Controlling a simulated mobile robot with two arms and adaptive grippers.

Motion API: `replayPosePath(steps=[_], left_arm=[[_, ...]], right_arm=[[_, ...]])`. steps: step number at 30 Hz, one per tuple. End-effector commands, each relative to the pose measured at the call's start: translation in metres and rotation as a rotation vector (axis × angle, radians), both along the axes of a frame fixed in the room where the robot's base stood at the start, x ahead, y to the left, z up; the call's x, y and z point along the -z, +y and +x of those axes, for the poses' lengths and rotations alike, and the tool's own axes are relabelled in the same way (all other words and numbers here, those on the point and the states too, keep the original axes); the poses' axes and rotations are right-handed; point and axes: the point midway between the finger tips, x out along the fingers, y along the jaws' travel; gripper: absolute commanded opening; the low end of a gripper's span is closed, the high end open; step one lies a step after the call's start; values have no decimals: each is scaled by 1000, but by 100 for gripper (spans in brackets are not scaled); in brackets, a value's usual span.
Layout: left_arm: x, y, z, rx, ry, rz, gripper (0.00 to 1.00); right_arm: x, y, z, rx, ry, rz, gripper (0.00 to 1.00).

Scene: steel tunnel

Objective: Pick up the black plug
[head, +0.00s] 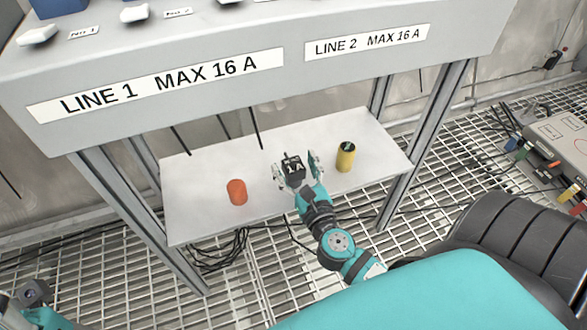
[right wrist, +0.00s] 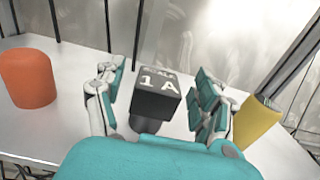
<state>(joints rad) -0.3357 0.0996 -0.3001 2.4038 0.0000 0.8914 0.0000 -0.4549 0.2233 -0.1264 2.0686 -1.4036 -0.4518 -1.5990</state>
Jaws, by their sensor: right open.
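The black plug (head: 292,163) stands on the white shelf (head: 205,215) under the panel, between an orange cylinder and a yellow one. In the right wrist view the black plug (right wrist: 157,98) shows a dark square block marked "1 A" in white, with a round lower part. My right gripper (head: 298,167) is open around the plug. In the right wrist view the right gripper (right wrist: 160,95) has one finger on each side, with a gap showing between each finger and the block. My left gripper does not show; only a bit of my left arm is at the lower left.
The orange cylinder (head: 237,192) stands left of my right gripper, the yellow cylinder (head: 346,157) close to its right. The LINE 1 and LINE 2 panel (head: 290,68) overhangs the shelf. Thin dark rods hang below it, and metal legs flank the shelf.

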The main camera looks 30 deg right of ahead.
Motion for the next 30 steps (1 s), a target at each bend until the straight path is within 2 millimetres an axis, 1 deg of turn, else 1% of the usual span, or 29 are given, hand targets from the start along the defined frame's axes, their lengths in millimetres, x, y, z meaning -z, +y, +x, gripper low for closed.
replayPosePath(steps=[1, 4, 11, 14, 26, 27, 30], left_arm=[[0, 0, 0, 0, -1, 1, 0], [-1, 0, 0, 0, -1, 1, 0], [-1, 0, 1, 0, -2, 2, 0], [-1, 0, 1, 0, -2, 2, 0], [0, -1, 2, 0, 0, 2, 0], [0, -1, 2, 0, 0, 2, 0], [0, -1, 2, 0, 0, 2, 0]], right_arm=[[0, -1, 7, -1, -2, 0, 71], [0, -3, 14, 0, 1, 0, 71], [0, -3, 16, 0, 1, 0, 71], [0, -3, 15, 0, 1, 0, 61], [0, -3, 15, 0, 1, 0, 8], [0, -3, 15, 0, 0, 0, 6], [0, -3, 15, 0, 1, 0, 6]])
